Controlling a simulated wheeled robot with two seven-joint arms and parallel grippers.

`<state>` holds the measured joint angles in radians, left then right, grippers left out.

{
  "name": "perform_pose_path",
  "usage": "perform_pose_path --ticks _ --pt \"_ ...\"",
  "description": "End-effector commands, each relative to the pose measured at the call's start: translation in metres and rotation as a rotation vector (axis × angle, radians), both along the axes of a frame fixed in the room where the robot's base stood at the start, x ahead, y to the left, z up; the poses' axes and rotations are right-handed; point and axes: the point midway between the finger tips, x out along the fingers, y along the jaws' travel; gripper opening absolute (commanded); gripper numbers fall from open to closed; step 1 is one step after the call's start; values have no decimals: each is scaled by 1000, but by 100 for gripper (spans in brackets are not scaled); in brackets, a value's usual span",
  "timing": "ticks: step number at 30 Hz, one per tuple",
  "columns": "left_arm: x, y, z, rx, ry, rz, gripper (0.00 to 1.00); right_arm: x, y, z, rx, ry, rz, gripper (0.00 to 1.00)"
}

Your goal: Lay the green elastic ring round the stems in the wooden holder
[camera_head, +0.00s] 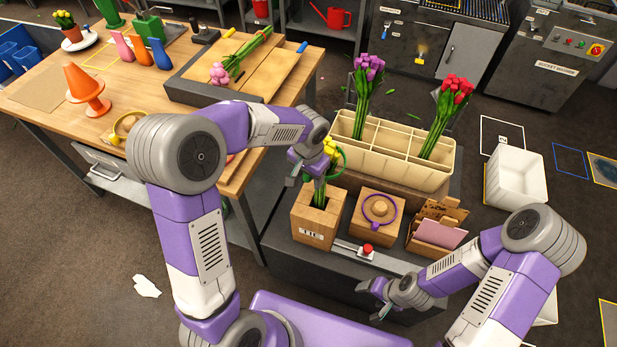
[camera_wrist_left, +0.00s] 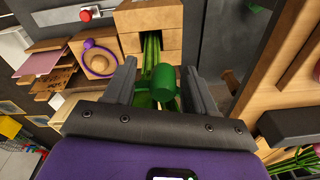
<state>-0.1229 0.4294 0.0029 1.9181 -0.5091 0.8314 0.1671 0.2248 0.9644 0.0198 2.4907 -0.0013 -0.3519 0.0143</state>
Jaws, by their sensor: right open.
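The wooden holder (camera_head: 318,222) stands on the grey bench with yellow tulips (camera_head: 330,146) upright in it. Their green stems (camera_wrist_left: 151,50) rise from its opening in the left wrist view. The green elastic ring (camera_head: 342,158) is in the air by the flower heads, above the holder. My left gripper (camera_head: 306,168) is beside the tulips, with its fingers on a green cylindrical part (camera_wrist_left: 166,88) that seems to belong to the ring. The flowers and gripper hide much of the ring, so I cannot tell whether it fully encircles the bunch. My right gripper (camera_head: 371,300) is open and empty near the bench front.
A cream divided crate (camera_head: 400,165) with purple and red tulips stands behind the holder. A wooden block (camera_head: 362,222) with a purple ring (camera_head: 380,209) is to its right, then a card rack (camera_head: 432,233). A red button (camera_head: 367,249) sits in front. The wooden table (camera_head: 40,95) is left.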

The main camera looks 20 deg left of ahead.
Motion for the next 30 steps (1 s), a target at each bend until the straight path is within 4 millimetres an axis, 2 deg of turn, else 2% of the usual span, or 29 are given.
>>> perform_pose_path --ticks 1,8,11,14,24,30 --pt "-51 2 -84 47 240 -26 56 0 0 -5 0 0 0 71" --pt "-50 2 -80 45 235 -25 56 0 0 -4 0 0 0 71" --pt "-49 1 -69 43 219 -23 56 0 0 0 0 0 0 71" --pt "-46 1 -50 38 191 -20 56 0 0 5 0 0 0 71" --pt "-33 -1 33 19 66 -2 56 0 0 27 0 0 0 71" --pt "-26 -3 69 9 8 1 56 -1 0 35 0 0 0 71"
